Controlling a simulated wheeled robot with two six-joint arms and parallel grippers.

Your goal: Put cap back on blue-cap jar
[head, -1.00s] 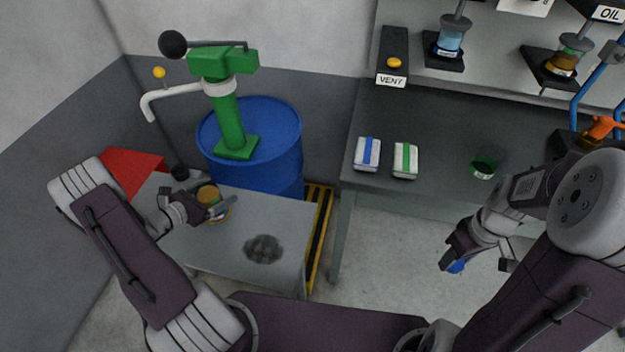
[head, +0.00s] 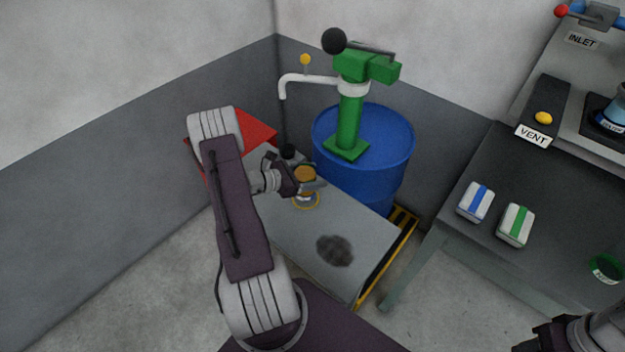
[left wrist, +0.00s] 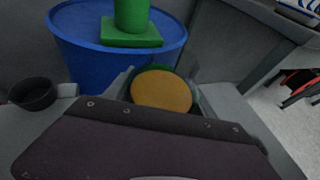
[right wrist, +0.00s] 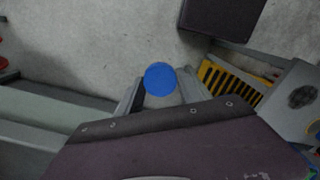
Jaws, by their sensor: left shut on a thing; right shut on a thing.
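A jar (head: 305,175) with amber contents is at the far-left part of the low grey table, at a yellow ring mark (head: 318,204). My left gripper (head: 308,184) is shut on it; the jar's round amber top shows between the fingers in the left wrist view (left wrist: 162,91). I cannot tell whether the jar touches the table. My right gripper (right wrist: 160,92) is shut on a round blue cap (right wrist: 160,78), held over the floor. In the head view only part of my right arm shows at the lower right corner.
A blue drum (head: 384,180) with a green pump (head: 349,125) stands behind the low table (head: 285,235). A black cup (head: 288,152) is beside the jar. A dark stain (head: 334,250) marks the table. The bench (head: 455,235) at right holds two boxes and a green container (head: 606,268).

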